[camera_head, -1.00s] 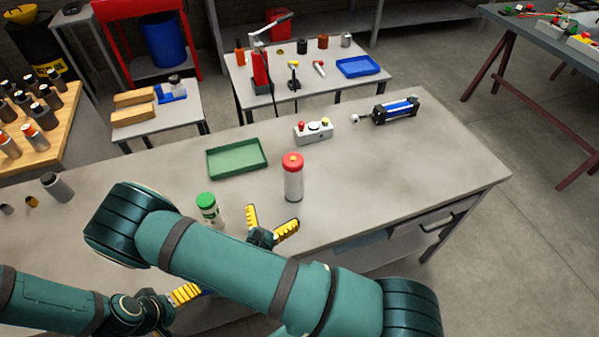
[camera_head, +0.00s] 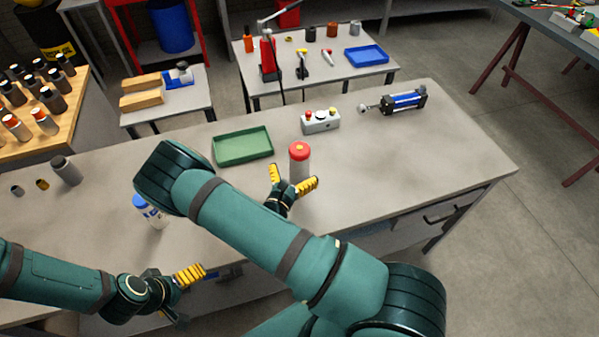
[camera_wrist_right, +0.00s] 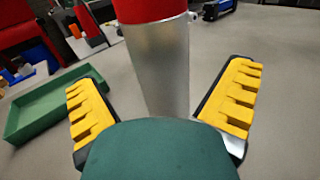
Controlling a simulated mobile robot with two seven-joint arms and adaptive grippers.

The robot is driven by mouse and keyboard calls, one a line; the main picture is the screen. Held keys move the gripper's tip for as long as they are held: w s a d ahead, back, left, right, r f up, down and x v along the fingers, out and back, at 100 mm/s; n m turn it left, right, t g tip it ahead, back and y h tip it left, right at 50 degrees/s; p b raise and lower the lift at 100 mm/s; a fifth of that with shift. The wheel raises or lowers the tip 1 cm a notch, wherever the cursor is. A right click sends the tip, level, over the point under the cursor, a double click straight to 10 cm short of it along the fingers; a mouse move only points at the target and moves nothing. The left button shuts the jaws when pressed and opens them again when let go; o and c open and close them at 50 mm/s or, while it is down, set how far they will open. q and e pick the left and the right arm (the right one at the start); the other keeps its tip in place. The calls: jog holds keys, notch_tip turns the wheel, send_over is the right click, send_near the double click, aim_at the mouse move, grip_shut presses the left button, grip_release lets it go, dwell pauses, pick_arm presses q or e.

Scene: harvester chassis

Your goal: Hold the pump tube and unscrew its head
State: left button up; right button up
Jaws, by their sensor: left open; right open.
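The pump tube (camera_head: 299,173) stands upright on the workbench, a silver cylinder with a red head (camera_head: 299,149) that has a small yellow spot on top. In the right wrist view, the silver tube (camera_wrist_right: 163,65) rises between the two fingers, and only the lower edge of the red head shows. My right gripper (camera_head: 292,179) is open, its yellow-padded fingers spread to either side of the tube, with clear gaps on both sides. My left gripper (camera_head: 188,290) is open and empty at the bench's front edge, well to the left of the tube.
A green tray (camera_head: 243,146) lies behind and left of the tube. A control box with buttons (camera_head: 320,121) and a blue-black cylinder (camera_head: 404,101) stand further back. A blue-capped bottle (camera_head: 151,210) stands at left. The bench's right part is clear.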

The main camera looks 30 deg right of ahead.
aim_at(300, 147)
jog(key=x, duration=0.3)
jog(key=shift+w+d+f, duration=0.1)
jog(key=shift+w+d, duration=0.05)
jog(key=shift+d, duration=0.15)
jog(key=c, duration=1.4)
notch_tip(300, 147, up, 10)
jog(key=shift+r+p, duration=0.1)
jog(key=shift+p, duration=0.35)
